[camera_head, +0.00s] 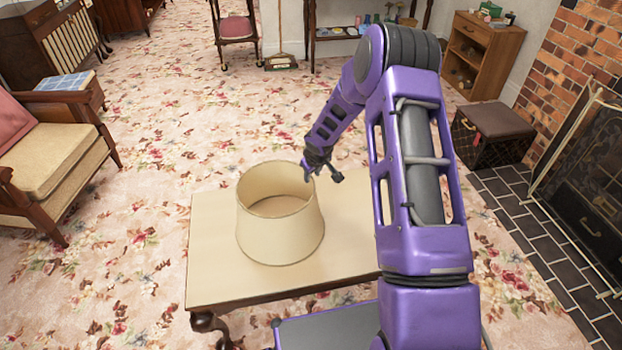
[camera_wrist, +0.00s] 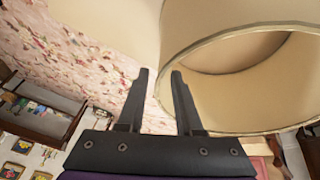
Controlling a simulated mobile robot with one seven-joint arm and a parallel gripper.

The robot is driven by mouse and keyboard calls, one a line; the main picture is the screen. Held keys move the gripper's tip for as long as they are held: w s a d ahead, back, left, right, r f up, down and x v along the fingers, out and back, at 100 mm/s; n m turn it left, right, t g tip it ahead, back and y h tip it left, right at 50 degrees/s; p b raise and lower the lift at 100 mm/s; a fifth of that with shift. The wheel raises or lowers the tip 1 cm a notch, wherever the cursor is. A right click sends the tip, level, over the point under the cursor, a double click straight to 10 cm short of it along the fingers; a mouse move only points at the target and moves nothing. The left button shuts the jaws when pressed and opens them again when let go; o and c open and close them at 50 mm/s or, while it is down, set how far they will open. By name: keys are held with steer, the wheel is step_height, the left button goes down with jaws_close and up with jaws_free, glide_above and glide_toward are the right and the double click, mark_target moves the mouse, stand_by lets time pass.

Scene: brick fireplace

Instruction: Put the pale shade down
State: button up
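The pale shade (camera_head: 281,225) is a cream, open-topped lampshade, wider at its base. It stands upright on the cream-topped table (camera_head: 213,262) in the head view. My gripper (camera_head: 322,172) is at the shade's right rear rim, pointing down. In the wrist view the shade (camera_wrist: 230,85) fills the upper right, and my gripper's two dark fingers (camera_wrist: 161,71) are apart. The shade's rim edge shows between the fingertips, with the right finger overlapping the shade's opening. I see no clear grip on the wall. The shade's base contact is partly hidden in the wrist view.
Bare tabletop lies left of the shade. An armchair (camera_head: 45,165) stands at the left, and a patterned box stool (camera_head: 492,135) and brick fireplace (camera_head: 580,60) at the right. A wooden cabinet (camera_head: 478,55) is at the back. Floral carpet around the table is open.

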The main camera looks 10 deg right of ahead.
steer(key=v, duration=0.5)
steer(key=shift+p, duration=0.3)
steer(key=shift+r, duration=0.1)
